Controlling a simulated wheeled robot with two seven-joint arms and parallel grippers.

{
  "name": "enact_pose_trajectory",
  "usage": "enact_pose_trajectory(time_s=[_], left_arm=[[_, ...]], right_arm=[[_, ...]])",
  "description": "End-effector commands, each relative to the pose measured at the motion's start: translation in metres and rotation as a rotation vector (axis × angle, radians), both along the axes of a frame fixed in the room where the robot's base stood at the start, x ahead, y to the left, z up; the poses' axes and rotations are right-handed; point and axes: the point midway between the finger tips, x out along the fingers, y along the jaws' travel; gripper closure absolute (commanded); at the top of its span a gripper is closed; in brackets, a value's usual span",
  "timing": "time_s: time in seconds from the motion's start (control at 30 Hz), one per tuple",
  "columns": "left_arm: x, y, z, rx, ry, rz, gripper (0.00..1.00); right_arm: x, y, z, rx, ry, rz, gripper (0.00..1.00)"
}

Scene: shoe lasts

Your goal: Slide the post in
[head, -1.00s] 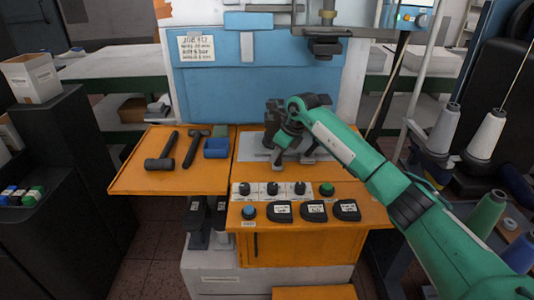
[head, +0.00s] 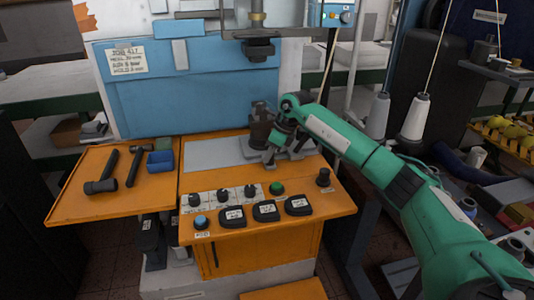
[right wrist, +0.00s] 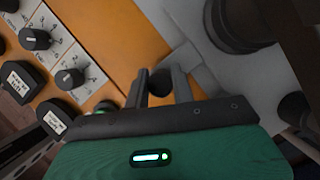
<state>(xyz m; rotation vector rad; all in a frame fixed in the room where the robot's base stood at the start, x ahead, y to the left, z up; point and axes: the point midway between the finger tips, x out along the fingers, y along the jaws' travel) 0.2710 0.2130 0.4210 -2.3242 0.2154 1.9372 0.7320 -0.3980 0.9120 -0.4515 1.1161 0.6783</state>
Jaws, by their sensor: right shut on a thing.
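In the head view my right gripper (head: 270,157) reaches down over the pale metal plate on the orange bench, just in front of a dark upright block (head: 260,125). In the right wrist view my right gripper (right wrist: 160,84) is shut on a dark round piece, apparently the post (right wrist: 160,82), seen nearly end-on between the two fingers. Its lower end is hidden, so I cannot tell whether it sits in anything. A large dark cylinder (right wrist: 236,24) stands on the grey metal in that view, apart from the fingers. My left gripper is not in view.
The control panel with knobs (head: 222,196) and black pads (head: 266,210) lies in front of the gripper. A dark peg (head: 323,178) stands at the bench's right. A press head (head: 258,50) hangs above.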

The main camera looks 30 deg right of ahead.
Motion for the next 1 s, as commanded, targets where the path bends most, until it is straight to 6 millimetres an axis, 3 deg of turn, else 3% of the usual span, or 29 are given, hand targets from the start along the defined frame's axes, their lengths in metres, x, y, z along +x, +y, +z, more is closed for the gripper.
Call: enact_pose_trajectory(time_s=[0.1,0.13,0.2,0.23,0.63,1.0], left_arm=[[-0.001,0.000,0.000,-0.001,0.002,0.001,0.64],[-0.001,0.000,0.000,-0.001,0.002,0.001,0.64],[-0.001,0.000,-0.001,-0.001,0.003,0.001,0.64],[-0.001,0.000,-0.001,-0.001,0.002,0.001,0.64],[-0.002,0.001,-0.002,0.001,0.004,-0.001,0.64],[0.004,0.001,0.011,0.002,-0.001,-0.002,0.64]], right_arm=[[0.000,-0.005,0.001,-0.006,0.000,-0.006,1.00],[0.000,-0.005,0.001,-0.006,0.000,-0.006,0.70],[0.000,-0.005,0.001,-0.005,-0.001,-0.006,0.56],[0.000,-0.004,0.001,-0.004,0.000,-0.006,0.54],[-0.002,-0.006,0.010,-0.004,-0.001,-0.004,0.54],[-0.024,-0.028,0.083,-0.004,-0.004,-0.006,0.54]])
